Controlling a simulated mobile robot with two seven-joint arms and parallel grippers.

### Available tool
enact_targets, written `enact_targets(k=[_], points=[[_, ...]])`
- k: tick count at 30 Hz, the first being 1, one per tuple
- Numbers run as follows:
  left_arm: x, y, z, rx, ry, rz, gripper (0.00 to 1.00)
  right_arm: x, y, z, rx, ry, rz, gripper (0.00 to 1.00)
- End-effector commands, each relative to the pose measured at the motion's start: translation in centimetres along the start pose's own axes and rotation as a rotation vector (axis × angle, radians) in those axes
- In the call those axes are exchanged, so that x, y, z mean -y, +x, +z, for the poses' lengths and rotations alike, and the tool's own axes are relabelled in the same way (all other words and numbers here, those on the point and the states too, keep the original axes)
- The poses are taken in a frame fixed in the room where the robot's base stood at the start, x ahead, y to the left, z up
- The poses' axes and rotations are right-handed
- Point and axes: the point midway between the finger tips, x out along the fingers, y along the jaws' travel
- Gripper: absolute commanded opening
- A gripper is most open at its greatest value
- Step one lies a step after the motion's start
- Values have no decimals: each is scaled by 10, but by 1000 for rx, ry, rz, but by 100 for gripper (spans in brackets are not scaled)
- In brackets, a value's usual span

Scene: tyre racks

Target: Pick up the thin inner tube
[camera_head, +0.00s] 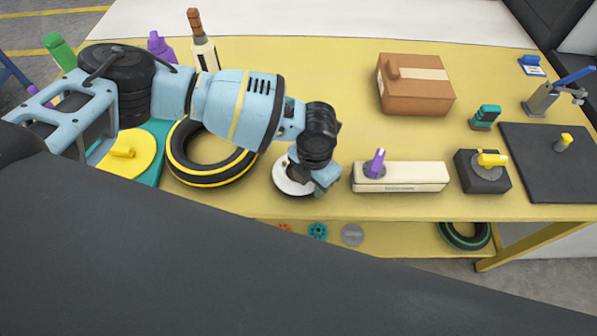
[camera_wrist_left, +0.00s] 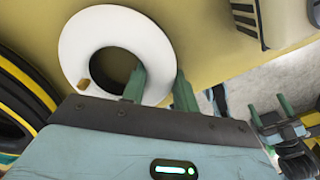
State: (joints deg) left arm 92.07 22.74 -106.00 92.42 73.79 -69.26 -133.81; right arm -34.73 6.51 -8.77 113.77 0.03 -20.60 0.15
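A white ring (camera_head: 287,184), which I take to be the thin inner tube, lies flat on the yellow table. In the left wrist view the tube (camera_wrist_left: 85,40) has a dark hole and a small tan piece, like a valve, at its lower inner edge. My left gripper (camera_head: 317,184) is over its right side and hides part of it. In the left wrist view my left gripper (camera_wrist_left: 160,88) has green fingers apart, one over the hole and one just outside the rim. Whether they touch the tube is unclear. What looks like my right gripper (camera_wrist_left: 270,112) shows at the right edge, small, fingers apart.
A black tyre with yellow stripes (camera_head: 182,165) lies just left of the tube. A long pale box (camera_head: 415,178) with a purple-handled part stands right of it. A brown carton (camera_head: 415,90) is behind. The table's front edge (camera_head: 390,213) is close below.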

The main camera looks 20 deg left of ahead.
Motion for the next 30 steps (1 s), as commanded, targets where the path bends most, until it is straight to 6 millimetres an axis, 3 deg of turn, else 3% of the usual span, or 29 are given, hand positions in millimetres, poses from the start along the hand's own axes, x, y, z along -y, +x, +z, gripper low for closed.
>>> enact_targets(k=[1, 6, 17, 25, 30], points=[[0, 0, 0, 0, 0, 0, 22, 0, 0, 0, 0, 1, 0, 76], [0, 0, 0, 0, 0, 1, 1, 1, 0, 0, 1, 2, 0, 76], [0, -6, 0, 0, 0, 0, 1, 1, 0, 1, 2, 2, 0, 76], [0, -38, 0, 2, 1, -1, 1, 1, 0, 3, 4, 3, -1, 76], [42, -37, -5, -3, 9, -5, 1, 1, 1, 8, 12, 4, -2, 76]])
